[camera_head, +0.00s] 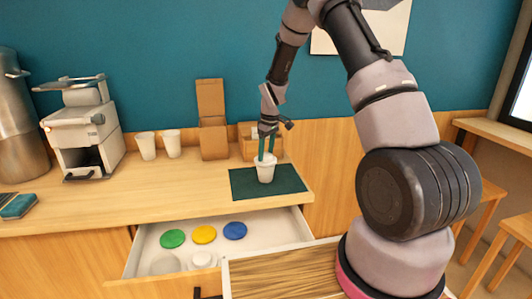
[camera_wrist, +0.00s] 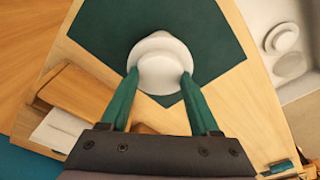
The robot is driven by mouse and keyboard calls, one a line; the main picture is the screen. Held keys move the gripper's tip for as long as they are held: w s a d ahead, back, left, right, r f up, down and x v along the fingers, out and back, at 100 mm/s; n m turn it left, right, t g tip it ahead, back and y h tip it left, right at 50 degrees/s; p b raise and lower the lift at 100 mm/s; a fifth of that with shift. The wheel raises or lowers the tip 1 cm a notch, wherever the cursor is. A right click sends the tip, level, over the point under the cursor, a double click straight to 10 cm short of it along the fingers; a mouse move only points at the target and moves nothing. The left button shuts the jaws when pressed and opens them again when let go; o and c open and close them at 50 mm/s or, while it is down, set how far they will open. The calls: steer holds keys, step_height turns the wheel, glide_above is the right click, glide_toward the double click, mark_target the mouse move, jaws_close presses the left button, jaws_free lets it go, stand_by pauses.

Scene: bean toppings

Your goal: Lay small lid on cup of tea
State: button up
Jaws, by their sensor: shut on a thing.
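A white cup (camera_head: 265,175) stands upright on a dark green mat (camera_head: 240,184) at the right end of the counter. My gripper (camera_head: 266,157) points down right over the cup. In the wrist view, its teal fingers (camera_wrist: 160,75) are shut on a small white lid (camera_wrist: 160,68), one fingertip at each side. The lid covers most of the cup, and a pale rim shows just beyond it. White on white, I cannot tell whether the lid touches the cup's rim. The tea is hidden.
An open drawer below the counter holds a green lid (camera_head: 172,239), a yellow lid (camera_head: 204,234), a blue lid (camera_head: 235,231) and pale lids (camera_head: 202,260). A brown box (camera_head: 247,148) stands close behind the mat. Two cups (camera_head: 146,146) and a coffee machine (camera_head: 82,130) stand left.

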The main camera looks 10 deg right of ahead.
steer(key=shift+f, duration=0.4)
stand_by(0.8)
steer(key=o, duration=1.4)
steer(key=shift+c, duration=0.2)
steer(key=shift+o, duration=0.2)
steer(key=shift+r, duration=0.15)
steer(key=shift+r, duration=3.4)
